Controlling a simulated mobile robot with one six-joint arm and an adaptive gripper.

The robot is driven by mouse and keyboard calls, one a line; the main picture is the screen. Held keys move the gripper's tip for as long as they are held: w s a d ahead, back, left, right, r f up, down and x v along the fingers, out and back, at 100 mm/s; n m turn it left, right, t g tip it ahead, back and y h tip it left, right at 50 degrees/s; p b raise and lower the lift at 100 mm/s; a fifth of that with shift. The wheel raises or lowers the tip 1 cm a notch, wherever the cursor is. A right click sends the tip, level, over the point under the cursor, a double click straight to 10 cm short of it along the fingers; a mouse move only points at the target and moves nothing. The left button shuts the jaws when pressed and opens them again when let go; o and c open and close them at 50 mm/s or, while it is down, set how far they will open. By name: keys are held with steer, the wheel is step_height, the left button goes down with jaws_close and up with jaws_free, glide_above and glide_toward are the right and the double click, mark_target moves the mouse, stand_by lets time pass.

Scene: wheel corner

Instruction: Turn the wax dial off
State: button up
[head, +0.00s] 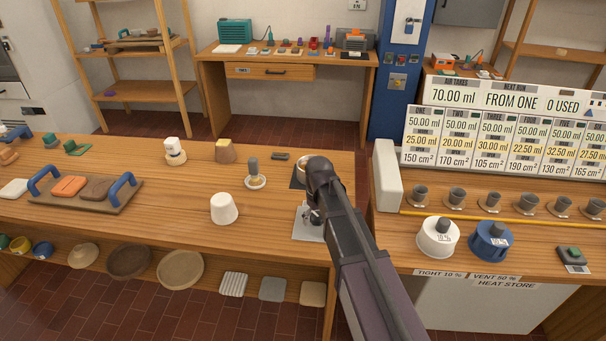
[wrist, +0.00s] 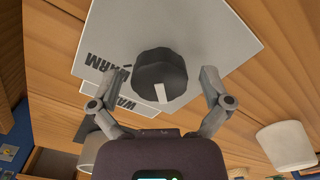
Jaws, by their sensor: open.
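The wax dial (wrist: 160,70) is a dark faceted knob on a light grey plate (wrist: 105,30) in the wrist view. Its white pointer mark faces the bottom of the picture, towards my gripper's body. Upside-down lettering reading "WARM" lies left of the knob; a label beginning "WA" is partly hidden. My gripper (wrist: 157,84) is open, with one finger on each side of the knob and visible gaps between. In the head view the plate (head: 304,230) shows at the counter's right end, with my arm covering much of the dial.
A white cup (head: 224,208) stands left of the plate and also shows in the wrist view (wrist: 286,146). White (head: 437,240) and blue (head: 489,244) knobbed pots stand on the right counter.

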steer(key=shift+m, duration=0.3)
